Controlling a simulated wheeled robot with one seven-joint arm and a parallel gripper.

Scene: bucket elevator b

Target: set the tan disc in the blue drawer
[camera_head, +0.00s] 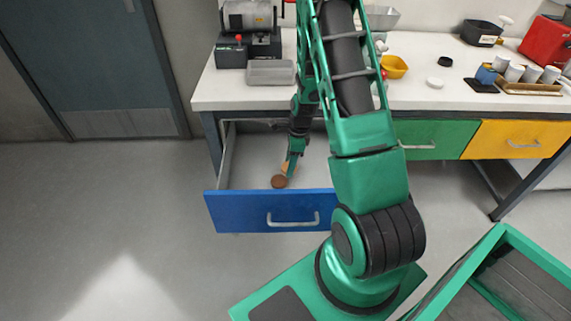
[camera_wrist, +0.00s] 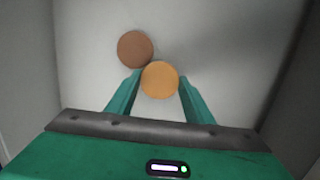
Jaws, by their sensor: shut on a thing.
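The blue drawer (camera_head: 240,212) stands pulled open below the left part of the bench. My gripper (camera_head: 289,164) reaches down inside it. In the wrist view my gripper (camera_wrist: 159,88) is shut on the tan disc (camera_wrist: 160,79), which sits between the fingertips. In the head view the tan disc (camera_head: 286,167) is partly hidden by my gripper. A brown disc (camera_head: 279,182) lies on the drawer floor near the front panel. In the wrist view the brown disc (camera_wrist: 135,49) is just up and left of the tan one. I cannot tell whether the tan disc touches the floor.
The white bench top (camera_head: 430,97) is above and behind the drawer. A green drawer (camera_head: 436,139) and a yellow drawer (camera_head: 520,139) are shut to the right. A grey tray (camera_head: 270,73) sits at the bench edge above the blue drawer. Much of the drawer floor is bare.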

